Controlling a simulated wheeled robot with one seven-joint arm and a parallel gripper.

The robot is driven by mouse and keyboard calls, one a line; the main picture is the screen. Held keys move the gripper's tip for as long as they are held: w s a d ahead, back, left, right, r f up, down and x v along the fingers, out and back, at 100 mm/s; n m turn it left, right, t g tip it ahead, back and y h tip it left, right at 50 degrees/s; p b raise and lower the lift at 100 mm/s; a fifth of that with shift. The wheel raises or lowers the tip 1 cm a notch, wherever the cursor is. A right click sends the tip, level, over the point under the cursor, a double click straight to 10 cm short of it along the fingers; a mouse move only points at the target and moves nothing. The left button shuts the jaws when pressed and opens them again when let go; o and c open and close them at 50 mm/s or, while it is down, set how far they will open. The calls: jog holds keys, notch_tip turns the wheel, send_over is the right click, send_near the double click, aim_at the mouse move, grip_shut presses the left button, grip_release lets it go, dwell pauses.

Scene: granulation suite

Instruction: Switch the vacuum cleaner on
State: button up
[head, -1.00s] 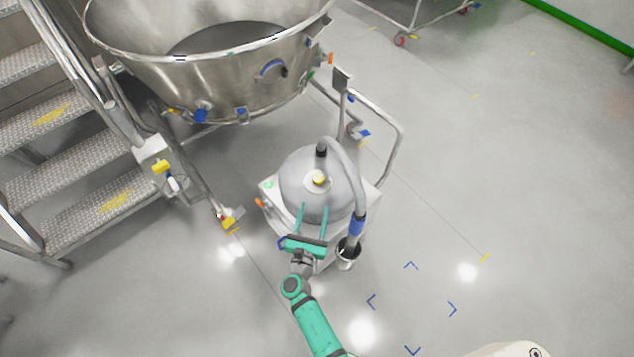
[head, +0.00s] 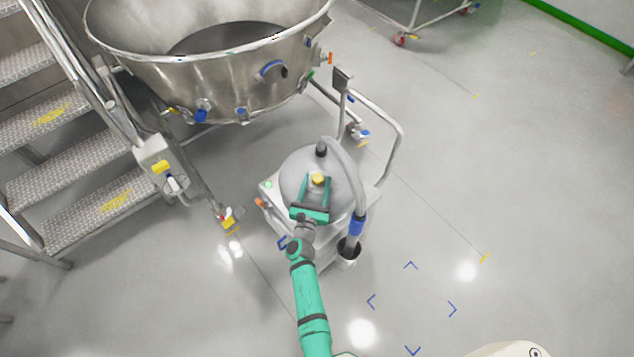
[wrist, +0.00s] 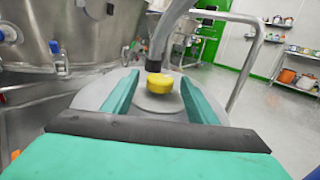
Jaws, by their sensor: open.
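The vacuum cleaner (head: 345,178) is a grey domed drum on a pale wheeled base, with a hose that arches from its top down to a holder at its right front. A yellow knob (head: 318,179) sits on top of the dome. It also shows in the wrist view (wrist: 160,83), close to the hose's black end. My gripper (head: 317,181) is open over the dome, with its teal fingers on either side of the yellow knob. In the wrist view the knob lies between and slightly beyond the fingertips (wrist: 156,85). I cannot tell whether anything touches.
A large steel bowl (head: 215,85) stands behind to the left. Metal steps (head: 85,150) are at the left. The vacuum's tubular handle (head: 402,135) rises behind the dome. The floor to the right is clear, with blue corner marks (head: 410,265).

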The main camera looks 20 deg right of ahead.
jog(key=shift+w+d, duration=0.1)
jog(key=shift+w, duration=0.05)
jog(key=c, duration=1.1)
jog(key=shift+o, duration=0.2)
jog(key=shift+m+g+h, duration=0.3)
jog(key=shift+h, duration=0.1)
jog(key=m+h, duration=0.1)
jog(key=g+h, duration=0.1)
jog(key=m+g+h, duration=0.1)
jog(key=shift+w+a+m, duration=0.3)
jog(key=shift+w+a+m+g+h, duration=0.1)
jog(key=shift+m+g+h, duration=0.85)
jog(key=shift+g, duration=0.45)
jog(key=shift+w+a+m+g+h, duration=0.1)
jog(key=shift+m+g+h, duration=0.85)
jog(key=shift+g, duration=0.45)
jog(key=shift+m+g, duration=0.3)
